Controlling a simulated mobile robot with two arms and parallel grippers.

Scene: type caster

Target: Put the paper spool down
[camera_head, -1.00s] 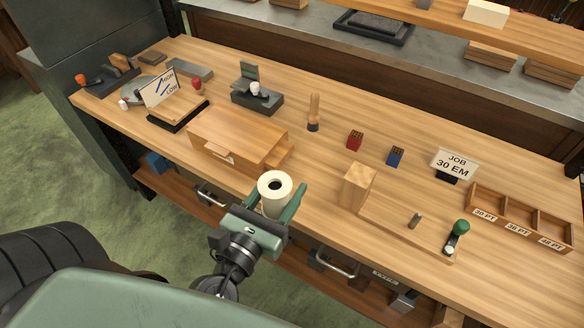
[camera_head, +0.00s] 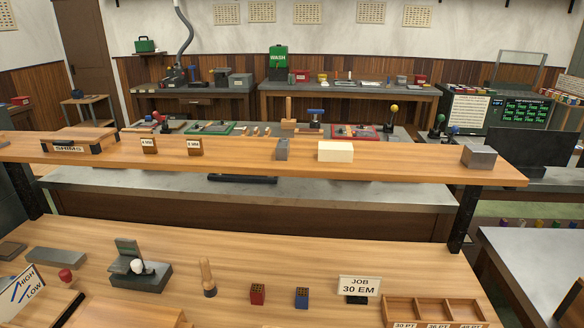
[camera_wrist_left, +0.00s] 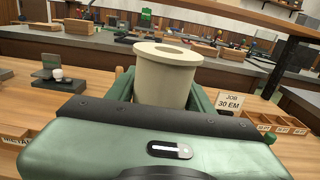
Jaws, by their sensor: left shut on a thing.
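The paper spool (camera_wrist_left: 167,75) is a cream cylinder with a flanged top and a dark central hole. It stands upright in the left wrist view, between the green fingers of my left gripper (camera_wrist_left: 165,95), which is shut on it. The spool's lower end is hidden behind the gripper body. In the head view neither the spool nor a gripper shows. The wooden bench top (camera_head: 240,290) lies in the lower part of the head view. I cannot tell whether the spool touches it.
A JOB 30 EM sign (camera_head: 359,287), red block (camera_head: 257,294), blue block (camera_head: 302,298) and wooden-handled tool (camera_head: 207,278) stand on the bench. A compartment tray (camera_head: 435,310) is at right. A raised shelf (camera_head: 400,168) crosses behind. Bench top between the blocks and sign is clear.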

